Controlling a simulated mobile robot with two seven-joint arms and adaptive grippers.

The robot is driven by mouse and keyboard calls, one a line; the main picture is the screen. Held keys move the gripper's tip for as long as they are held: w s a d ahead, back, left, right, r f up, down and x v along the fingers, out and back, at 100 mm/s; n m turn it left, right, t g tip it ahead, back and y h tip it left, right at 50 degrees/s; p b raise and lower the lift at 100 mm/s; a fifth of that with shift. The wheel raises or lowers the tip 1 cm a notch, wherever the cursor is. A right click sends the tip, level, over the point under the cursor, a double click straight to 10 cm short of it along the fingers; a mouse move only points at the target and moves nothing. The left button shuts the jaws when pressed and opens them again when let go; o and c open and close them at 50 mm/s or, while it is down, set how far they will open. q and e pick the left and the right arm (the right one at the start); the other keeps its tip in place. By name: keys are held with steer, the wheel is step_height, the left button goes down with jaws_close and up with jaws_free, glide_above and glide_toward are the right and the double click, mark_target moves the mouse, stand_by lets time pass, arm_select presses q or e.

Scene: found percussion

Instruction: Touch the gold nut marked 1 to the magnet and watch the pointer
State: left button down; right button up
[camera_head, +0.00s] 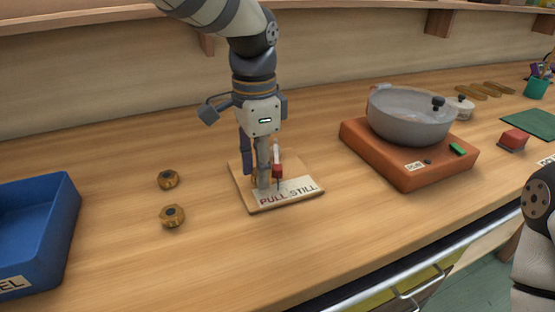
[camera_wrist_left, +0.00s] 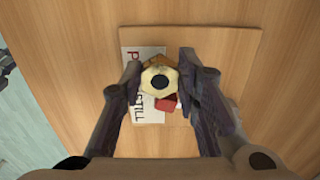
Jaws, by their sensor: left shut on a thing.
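My left gripper (camera_head: 256,176) is low over a wooden board (camera_head: 240,182) whose white label (camera_head: 290,191) reads "PULL STILL". In the left wrist view its fingers (camera_wrist_left: 159,85) are shut on a gold hexagonal nut (camera_wrist_left: 160,78); no number on it is readable. A red block (camera_head: 278,171) on the board, perhaps the magnet, is right beside the fingers; the wrist view shows it partly covered by the nut (camera_wrist_left: 168,104). I cannot tell whether they touch. A thin dark pointer (camera_head: 278,184) seems to hang below the block over the label. My right gripper is out of view.
Two more gold nuts (camera_head: 168,179) (camera_head: 173,216) lie left of the board. A blue tray (camera_head: 62,225) is at the far left. A grey pot (camera_head: 408,115) sits on an orange stand (camera_head: 400,172) to the right.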

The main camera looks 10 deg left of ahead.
stand_by(0.7)
arm_select(q)
steer(key=shift+s+a, duration=0.7)
steer(key=shift+a, duration=0.35)
steer(key=shift+s+a, duration=0.7)
steer(key=shift+a, duration=0.35)
step_height(320, 180, up, 8)
